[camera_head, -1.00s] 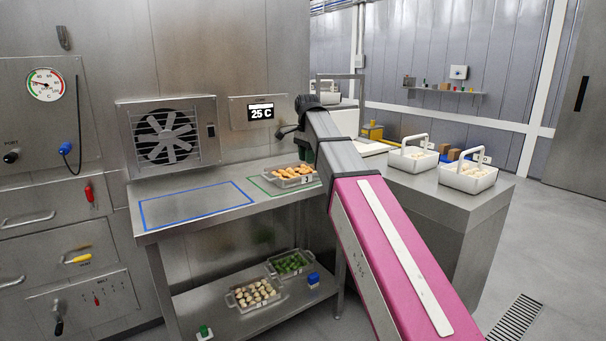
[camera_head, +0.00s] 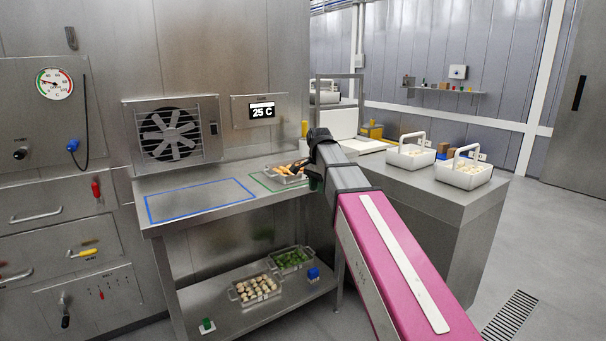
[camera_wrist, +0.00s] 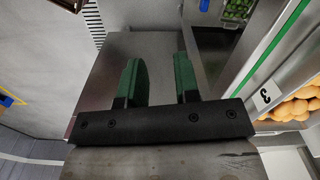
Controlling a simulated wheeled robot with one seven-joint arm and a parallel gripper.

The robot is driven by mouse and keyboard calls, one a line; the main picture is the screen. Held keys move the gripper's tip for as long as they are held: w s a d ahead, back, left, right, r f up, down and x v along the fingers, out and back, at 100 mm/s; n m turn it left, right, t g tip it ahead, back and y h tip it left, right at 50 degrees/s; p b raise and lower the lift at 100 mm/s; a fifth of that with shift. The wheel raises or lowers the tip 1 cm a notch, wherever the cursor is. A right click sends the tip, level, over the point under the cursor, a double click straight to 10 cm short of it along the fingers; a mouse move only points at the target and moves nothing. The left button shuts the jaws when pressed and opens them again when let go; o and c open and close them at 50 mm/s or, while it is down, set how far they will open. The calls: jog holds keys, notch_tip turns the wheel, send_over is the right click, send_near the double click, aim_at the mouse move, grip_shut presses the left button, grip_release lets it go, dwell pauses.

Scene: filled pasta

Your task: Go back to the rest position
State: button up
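My gripper shows in the wrist view (camera_wrist: 160,82) with its two green fingers apart and nothing between them. In the head view my pink and grey arm reaches up over the right end of the steel bench (camera_head: 190,179), and its dark end hides most of the fingers. A tray of orange-brown pasta (camera_head: 287,176) sits in the green outlined area beside my arm's end, partly hidden by it. The same tray's pieces (camera_wrist: 295,108) show at the right of the wrist view, apart from the fingers.
A blue outlined area (camera_head: 148,211) on the bench is empty. The lower shelf holds a tray of pale pieces (camera_head: 257,288) and a tray of green pieces (camera_head: 291,258). White baskets (camera_head: 463,175) stand on the right counter (camera_head: 440,196). A fan unit (camera_head: 172,134) is on the wall.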

jog(key=s+d+f+n, duration=0.3)
jog(key=s+f, duration=0.3)
jog(key=f, duration=0.5)
jog(key=s+d+f+n, duration=0.3)
jog(key=s+d+f, duration=0.3)
jog(key=f, duration=0.4)
jog(key=s+d+f+n, duration=0.2)
jog(key=s+d+f, duration=0.2)
jog(key=s+f, duration=0.3)
notch_tip(320, 180, down, 5)
jog(key=shift+d+r+n, duration=0.2)
jog(key=shift+d+n, duration=0.05)
jog(key=shift+n, duration=0.15)
